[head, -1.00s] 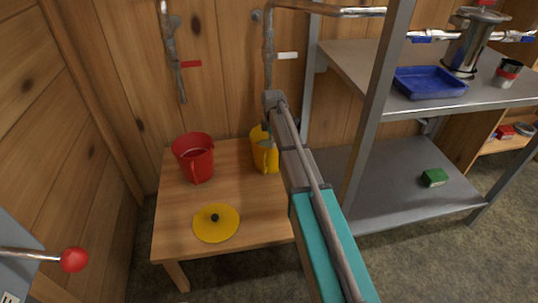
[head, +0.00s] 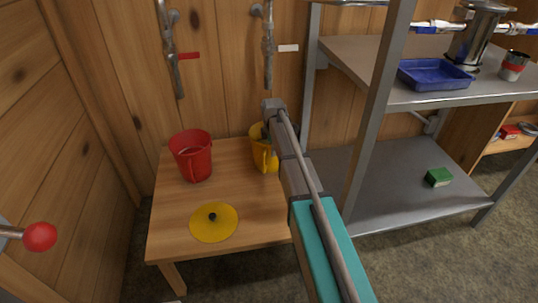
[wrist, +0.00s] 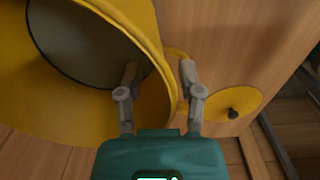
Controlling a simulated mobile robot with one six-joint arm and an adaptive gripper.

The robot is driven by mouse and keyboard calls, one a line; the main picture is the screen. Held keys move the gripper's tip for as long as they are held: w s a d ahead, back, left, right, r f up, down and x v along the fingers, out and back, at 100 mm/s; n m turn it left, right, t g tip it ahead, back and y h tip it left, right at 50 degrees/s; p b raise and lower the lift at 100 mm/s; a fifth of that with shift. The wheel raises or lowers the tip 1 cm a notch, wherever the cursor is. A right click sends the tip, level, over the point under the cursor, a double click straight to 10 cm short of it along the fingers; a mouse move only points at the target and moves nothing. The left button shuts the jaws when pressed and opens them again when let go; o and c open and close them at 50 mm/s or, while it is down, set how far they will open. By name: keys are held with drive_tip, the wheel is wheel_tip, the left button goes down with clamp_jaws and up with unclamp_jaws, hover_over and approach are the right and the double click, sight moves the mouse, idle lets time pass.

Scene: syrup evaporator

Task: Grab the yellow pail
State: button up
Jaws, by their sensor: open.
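The yellow pail (head: 259,160) stands upright on the wooden table near the wall, partly hidden behind my arm in the head view. In the wrist view the yellow pail (wrist: 150,95) fills the left, with its dark inside showing. My gripper (wrist: 158,76) is open at the pail's rim. Its left finger is over the pail's opening and its right finger is outside, by the handle, with the near wall between them. I cannot tell whether either finger touches the pail.
A red pail (head: 192,160) and a flat yellow lid (head: 213,222) with a black knob share the wooden table (head: 172,228). Pipes with taps (head: 171,50) hang on the wall above. A metal shelf (head: 400,190) stands close on the right, its post near my arm.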

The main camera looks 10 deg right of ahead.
idle(0.5)
clamp_jaws()
